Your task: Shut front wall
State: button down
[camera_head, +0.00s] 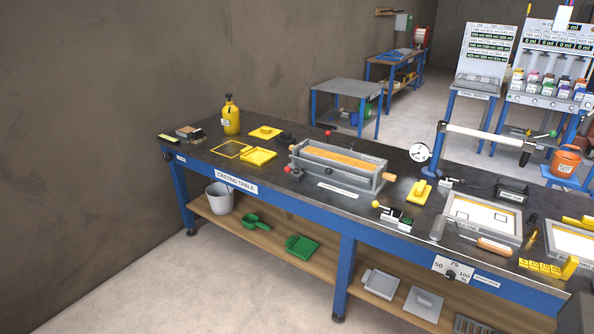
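A long grey mould box (372,163) with an orange-brown strip (340,158) inside stands in the middle of the dark-topped casting table (225,165). Its front wall (330,177) is the grey panel along the near long side. The view is too small to tell whether that wall is fully upright or tilted outward. A red-knobbed lever (288,170) is at the box's left end, and a wooden handle (388,177) projects at its right end. My gripper cannot be made out in this view.
A yellow bottle (231,116) and yellow frames stand left of the box. A yellow block (420,191), a yellow-knobbed device (394,214), a dial gauge (420,152) and a tray (483,215) are to the right. Open floor (190,290) lies in front.

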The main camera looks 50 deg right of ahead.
aim_at(363, 182)
jog(key=z, duration=0.1)
jog(key=i, duration=0.95)
jog(key=u, duration=0.05)
